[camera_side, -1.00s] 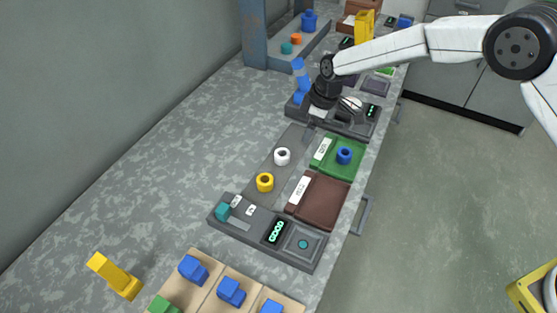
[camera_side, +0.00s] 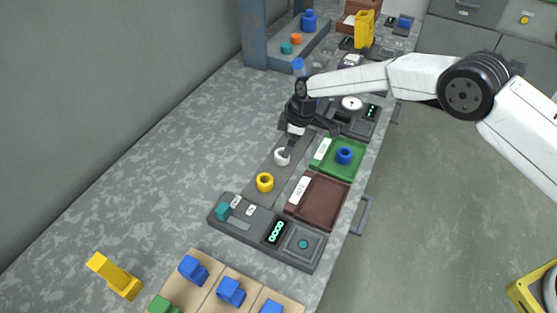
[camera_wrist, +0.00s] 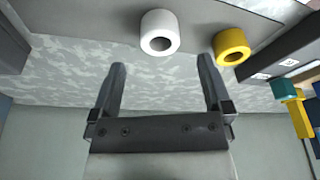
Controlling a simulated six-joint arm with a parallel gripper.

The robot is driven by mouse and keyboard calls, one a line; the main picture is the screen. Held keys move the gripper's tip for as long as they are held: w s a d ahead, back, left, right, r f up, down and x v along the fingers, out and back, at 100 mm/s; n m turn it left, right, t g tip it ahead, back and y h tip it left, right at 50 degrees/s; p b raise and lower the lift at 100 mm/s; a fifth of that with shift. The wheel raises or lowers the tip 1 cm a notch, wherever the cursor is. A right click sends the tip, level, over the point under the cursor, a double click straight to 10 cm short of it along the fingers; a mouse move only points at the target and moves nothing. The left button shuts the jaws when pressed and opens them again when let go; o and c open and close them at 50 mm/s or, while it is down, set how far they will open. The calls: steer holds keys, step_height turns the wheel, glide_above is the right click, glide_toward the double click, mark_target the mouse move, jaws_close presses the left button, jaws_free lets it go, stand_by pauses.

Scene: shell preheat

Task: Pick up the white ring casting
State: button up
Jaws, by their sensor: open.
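The white ring casting (camera_side: 281,158) stands on a dark grey mat (camera_side: 265,166), behind the yellow ring (camera_side: 265,182). In the wrist view the white ring (camera_wrist: 160,33) lies beyond the fingertips, roughly midway between them, with its hole visible. The yellow ring also shows in the wrist view (camera_wrist: 231,47), just right of the right finger.
A green tray (camera_side: 330,169) with a blue ring (camera_side: 344,155) and an empty brown tray (camera_side: 318,205) lie right of the mat. A control panel (camera_side: 290,250) with a lit display is in front.

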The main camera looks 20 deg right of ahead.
steer(key=shift+a+f, duration=0.1)
steer(key=shift+f, duration=0.15)
steer(key=shift+x, duration=2.45)
jaws_close()
steer(key=shift+r, duration=0.15)
